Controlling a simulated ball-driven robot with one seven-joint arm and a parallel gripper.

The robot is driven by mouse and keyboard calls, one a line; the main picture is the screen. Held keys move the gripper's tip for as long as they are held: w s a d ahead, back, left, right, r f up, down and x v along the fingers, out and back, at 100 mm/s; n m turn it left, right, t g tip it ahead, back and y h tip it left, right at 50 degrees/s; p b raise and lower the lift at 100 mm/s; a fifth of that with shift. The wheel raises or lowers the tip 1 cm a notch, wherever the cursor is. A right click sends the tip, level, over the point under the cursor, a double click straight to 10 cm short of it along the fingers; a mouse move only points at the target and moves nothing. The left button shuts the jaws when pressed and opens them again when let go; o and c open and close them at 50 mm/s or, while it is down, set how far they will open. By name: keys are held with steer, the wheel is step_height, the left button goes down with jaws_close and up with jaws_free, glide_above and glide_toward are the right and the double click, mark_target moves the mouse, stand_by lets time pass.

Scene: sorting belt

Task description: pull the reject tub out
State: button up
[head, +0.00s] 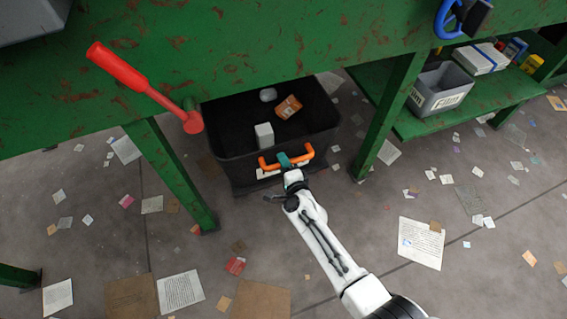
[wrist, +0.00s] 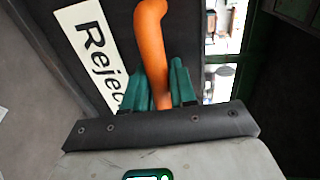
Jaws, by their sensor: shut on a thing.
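The reject tub (head: 235,165) is a black bin under the green sorting belt, between two green legs. It holds a white block, a rounded pale item and an orange-brown item. Its orange handle (head: 304,157) is on the front wall. My gripper (head: 285,161) reaches in from the lower right and is shut on the handle. In the wrist view, the green fingers (wrist: 160,88) sit on both sides of the orange handle (wrist: 150,45), beside a white label (wrist: 88,40) reading "Rejec", its end hidden.
A red lever (head: 135,80) hangs off the belt's green frame (head: 250,50) at the left. A grey bin (head: 440,90) stands on the green shelf at the right. Paper scraps litter the floor. The floor in front of the tub has no large obstacle.

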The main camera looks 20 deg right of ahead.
jaws_close()
steer(key=shift+s, duration=0.1)
